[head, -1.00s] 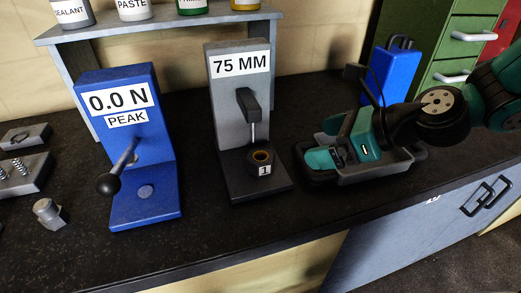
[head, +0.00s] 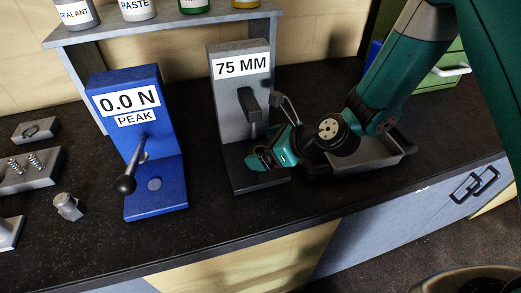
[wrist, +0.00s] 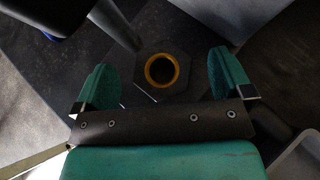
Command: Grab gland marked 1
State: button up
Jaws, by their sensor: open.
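The gland is a dark hexagonal nut-like piece with a brass-coloured ring around a dark hole; it shows in the wrist view (wrist: 161,70). It sits on the base of the grey stand labelled 75 MM (head: 240,110). In the head view my gripper (head: 258,158) is at the stand's base and covers most of the gland, and its mark 1 is not visible. In the wrist view the two green fingers (wrist: 162,82) are apart, one on each side of the gland, with a gap to it on both sides.
The stand's lever and rod (head: 250,108) rise close behind my gripper. A blue force gauge stand (head: 160,188) with a lever is to the left. A grey tray (head: 385,155) lies to the right. Small metal parts lie at far left. The front counter strip is clear.

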jog(key=shift+x, duration=0.85)
jog(key=c, duration=1.3)
jog(key=shift+c, duration=0.8)
jog(key=shift+r, duration=0.15)
